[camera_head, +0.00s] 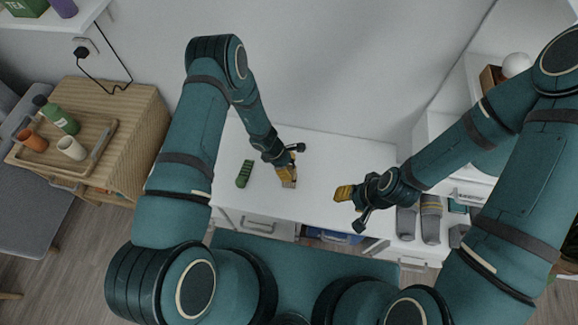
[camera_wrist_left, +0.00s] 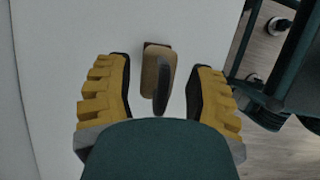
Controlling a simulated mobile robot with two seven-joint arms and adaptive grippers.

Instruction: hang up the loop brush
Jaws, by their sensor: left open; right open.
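In the left wrist view, a small tan wooden piece with a dark narrow part (camera_wrist_left: 152,72), apparently the loop brush, lies on the white surface between the two yellow fingers. My left gripper (camera_wrist_left: 160,95) is open around it; whether a finger touches it is unclear. In the head view my left gripper (camera_head: 287,181) is low over the white desk top (camera_head: 325,165), and I cannot make out the brush there. My right gripper (camera_head: 350,205) is open and empty over the desk's right front part. I cannot make out a hook in either view.
A green ridged block (camera_head: 244,174) lies on the desk left of my left gripper. A wooden cabinet (camera_head: 125,112) at the left carries a tray (camera_head: 98,150) with a bottle and cups. White shelving (camera_head: 440,125) stands at the right. The desk's middle is clear.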

